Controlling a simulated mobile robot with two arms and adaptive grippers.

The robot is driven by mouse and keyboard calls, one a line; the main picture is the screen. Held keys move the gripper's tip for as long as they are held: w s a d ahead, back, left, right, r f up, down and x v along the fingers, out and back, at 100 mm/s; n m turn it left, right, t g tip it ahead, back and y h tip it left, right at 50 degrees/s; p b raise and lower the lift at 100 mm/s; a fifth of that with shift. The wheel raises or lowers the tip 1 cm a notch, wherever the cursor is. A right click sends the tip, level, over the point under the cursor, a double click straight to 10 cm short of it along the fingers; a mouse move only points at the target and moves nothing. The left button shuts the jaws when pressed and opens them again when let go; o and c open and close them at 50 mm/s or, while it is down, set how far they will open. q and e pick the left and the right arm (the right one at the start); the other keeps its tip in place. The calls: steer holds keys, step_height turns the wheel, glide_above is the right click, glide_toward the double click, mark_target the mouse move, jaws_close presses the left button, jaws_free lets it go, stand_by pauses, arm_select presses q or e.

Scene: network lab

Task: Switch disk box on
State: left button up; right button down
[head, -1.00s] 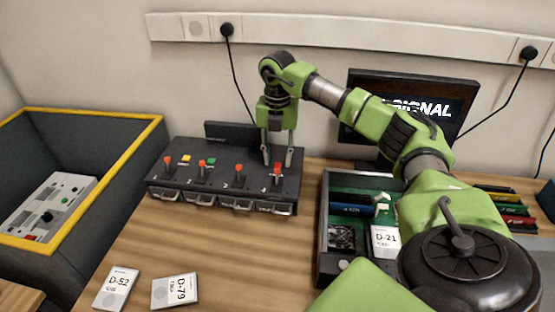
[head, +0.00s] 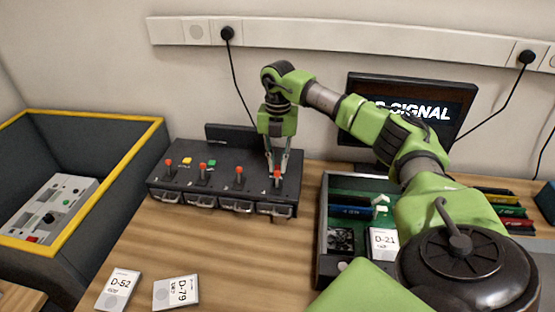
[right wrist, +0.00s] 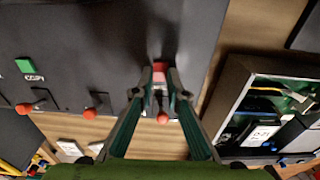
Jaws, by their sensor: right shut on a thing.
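The black disk box (head: 165,184) stands at the back of the table. It has red-tipped levers, a yellow button (head: 187,160), a green button (head: 212,162) and handled bays along its front. My right gripper (head: 277,171) reaches down to the box's right end. A round red lever knob (right wrist: 162,118) shows between the fingers, nearer the camera. In the head view, the fingers partly hide the red block. My left gripper is not in view.
An open case (head: 322,235) with a fan and a D-21 card (head: 383,243) stands right of the box. Cards D-52 (head: 119,288) and D-79 (head: 176,291) lie in front. A yellow-rimmed grey bin (head: 85,113) is at the left. A monitor (head: 408,108) stands behind my right arm.

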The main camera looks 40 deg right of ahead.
mark_target(279, 165)
steer(key=shift+w+d+r+y+p, duration=0.1)
steer(key=shift+r+y+p, duration=0.15)
steer(key=shift+y+p, duration=0.1)
steer(key=shift+w+d+f+g+y+p, duration=0.15)
steer(key=shift+f+g+y+p, duration=0.05)
steer(key=shift+g+y+p, duration=0.45)
steer(key=c, duration=2)
jaws_free()
steer(key=v, duration=0.7)
steer(key=shift+r, duration=0.2)
